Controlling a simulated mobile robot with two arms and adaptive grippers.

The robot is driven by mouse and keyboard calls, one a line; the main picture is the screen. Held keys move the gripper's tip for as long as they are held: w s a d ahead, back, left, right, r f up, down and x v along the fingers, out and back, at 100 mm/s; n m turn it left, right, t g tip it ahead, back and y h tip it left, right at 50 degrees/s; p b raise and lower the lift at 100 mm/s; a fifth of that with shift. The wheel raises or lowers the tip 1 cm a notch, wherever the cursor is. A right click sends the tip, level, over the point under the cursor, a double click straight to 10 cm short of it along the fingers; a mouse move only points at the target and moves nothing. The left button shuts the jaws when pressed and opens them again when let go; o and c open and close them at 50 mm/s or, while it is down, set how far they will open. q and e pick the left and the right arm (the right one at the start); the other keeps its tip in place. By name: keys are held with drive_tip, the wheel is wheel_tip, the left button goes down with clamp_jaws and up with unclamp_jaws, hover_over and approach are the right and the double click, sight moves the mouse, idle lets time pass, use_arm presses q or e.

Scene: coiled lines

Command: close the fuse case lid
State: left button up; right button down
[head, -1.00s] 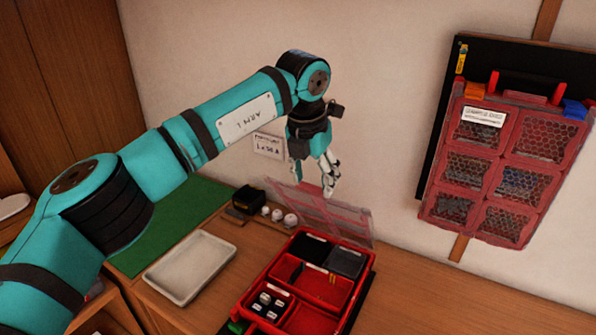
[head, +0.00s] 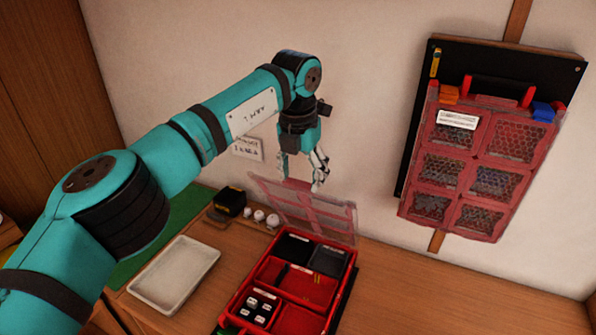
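The red fuse case (head: 244,303) sits on the wooden table with its body open upward. Its translucent red-framed lid (head: 290,207) stands raised at the back edge, tilted up toward the wall. My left gripper (head: 318,175) points down at the lid's upper edge, overlapping it in the picture. I cannot tell whether its fingers touch the lid or are in front of or behind it. My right gripper is not in view.
A white tray (head: 174,274) lies left of the case. A small black box (head: 230,201) and small white round items (head: 260,215) stand behind it. A similar red case (head: 470,165) hangs on a black wall board. The table right of the case is clear.

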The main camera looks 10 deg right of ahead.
use_arm(q)
drive_tip(key=shift+o, duration=1)
drive_tip(key=shift+w+d+f, duration=0.1)
drive_tip(key=shift+w+f, duration=0.15)
drive_tip(key=shift+f, duration=0.15)
drive_tip(key=shift+o, duration=0.5)
drive_tip(key=shift+w+d+f, duration=0.1)
drive_tip(key=shift+w+d, duration=0.2)
drive_tip(key=shift+w, duration=0.1)
drive_tip(key=shift+s+a+r, duration=0.15)
drive_tip(key=shift+a+r, duration=0.25)
wheel_tip(320, 180, up, 11)
drive_tip(key=s, duration=0.1)
drive_tip(key=shift+a+r, duration=0.15)
drive_tip(key=shift+r, duration=0.05)
drive_tip(key=shift+s, duration=0.1)
